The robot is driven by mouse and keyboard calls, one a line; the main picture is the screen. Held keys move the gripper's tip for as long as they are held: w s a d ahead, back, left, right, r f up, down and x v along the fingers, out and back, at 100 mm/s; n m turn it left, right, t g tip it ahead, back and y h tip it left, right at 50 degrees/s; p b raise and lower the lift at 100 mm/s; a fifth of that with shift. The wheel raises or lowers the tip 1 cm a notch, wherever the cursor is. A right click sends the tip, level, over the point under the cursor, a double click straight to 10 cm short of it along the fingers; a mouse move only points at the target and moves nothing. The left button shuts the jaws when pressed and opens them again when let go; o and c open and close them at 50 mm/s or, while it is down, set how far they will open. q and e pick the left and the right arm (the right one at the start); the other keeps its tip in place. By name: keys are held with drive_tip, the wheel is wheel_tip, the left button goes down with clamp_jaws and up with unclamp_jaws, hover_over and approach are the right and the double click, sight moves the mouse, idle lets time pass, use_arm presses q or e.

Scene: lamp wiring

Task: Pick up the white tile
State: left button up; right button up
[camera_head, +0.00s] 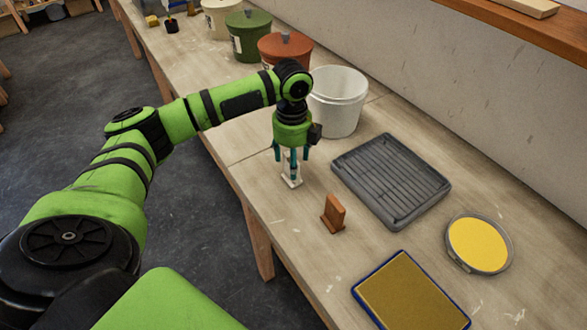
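The white tile (286,165) stands upright on the near part of the table, on what looks like a small white foot. My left gripper (292,167) points straight down right over it, with its teal fingers around or in front of the tile's upper part. The fingers hide part of the tile, and whether they touch it or have closed on it cannot be made out. The tile's lower end appears to be at the table top. My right gripper is not in view.
A brown upright tile on a foot (334,212) stands close by. A dark ribbed tray (392,180), a round dish of yellow (478,245) and a blue-edged tan pad (410,297) lie to the right. A white bucket (338,104) and lidded pots (285,48) stand behind.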

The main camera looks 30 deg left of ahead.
sight(286, 176)
use_arm(q)
drive_tip(key=f, duration=0.1)
drive_tip(key=f+p, duration=0.1)
drive_tip(key=f, duration=0.1)
drive_tip(key=shift+s+f, duration=0.2)
drive_tip(key=shift+f, duration=0.1)
drive_tip(key=shift+w+f, duration=0.1)
drive_tip(key=shift+f, duration=0.35)
clamp_jaws()
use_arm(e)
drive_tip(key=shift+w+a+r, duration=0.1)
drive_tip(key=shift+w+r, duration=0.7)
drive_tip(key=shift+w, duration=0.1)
use_arm(q)
drive_tip(key=shift+r, duration=0.1)
